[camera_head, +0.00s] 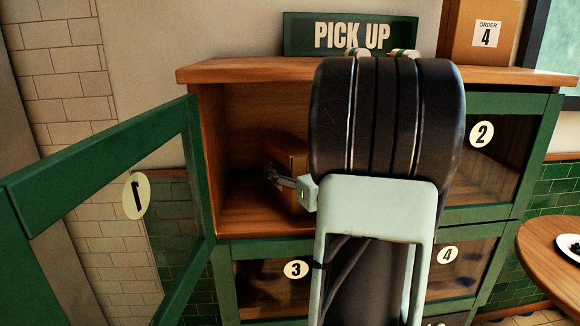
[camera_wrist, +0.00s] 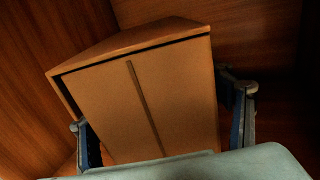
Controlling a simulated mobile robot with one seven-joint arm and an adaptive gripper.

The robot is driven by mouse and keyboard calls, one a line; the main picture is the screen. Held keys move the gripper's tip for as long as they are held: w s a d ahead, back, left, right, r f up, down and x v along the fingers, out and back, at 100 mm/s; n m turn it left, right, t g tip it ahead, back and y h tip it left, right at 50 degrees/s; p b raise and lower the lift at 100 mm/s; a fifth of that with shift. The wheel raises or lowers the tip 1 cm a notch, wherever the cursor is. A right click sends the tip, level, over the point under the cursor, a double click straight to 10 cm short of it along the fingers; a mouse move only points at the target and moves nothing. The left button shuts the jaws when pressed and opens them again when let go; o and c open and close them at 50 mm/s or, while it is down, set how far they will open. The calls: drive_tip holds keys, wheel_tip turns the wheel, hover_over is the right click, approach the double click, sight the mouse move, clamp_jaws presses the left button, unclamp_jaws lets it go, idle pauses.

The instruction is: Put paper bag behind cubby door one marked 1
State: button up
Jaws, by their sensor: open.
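The paper bag (camera_head: 291,152) is a brown, box-like bag standing on the floor of the open cubby one (camera_head: 235,213). Cubby door one (camera_head: 137,195) is swung wide open to the left, with its 1 seen mirrored through the glass. My gripper (camera_wrist: 163,125) is open inside the cubby, with one finger on each side of the bag. In the wrist view the bag (camera_wrist: 140,95) fills the middle and looks tilted. A small gap shows beside the right finger; contact at the left cannot be told. My arm hides the right part of the cubby in the head view.
Doors two (camera_head: 482,150), three (camera_head: 270,285) and four (camera_head: 465,268) are shut. A PICK UP sign (camera_head: 350,35) and a box marked ORDER 4 (camera_head: 483,35) stand on the cabinet top (camera_head: 245,72). A round table (camera_head: 550,255) is at the right.

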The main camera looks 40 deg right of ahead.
drive_tip(key=s, duration=0.4)
drive_tip(key=s+a, duration=0.1)
drive_tip(key=s, duration=0.7)
drive_tip(key=shift+a+b, duration=0.3)
drive_tip(key=shift+a, duration=0.1)
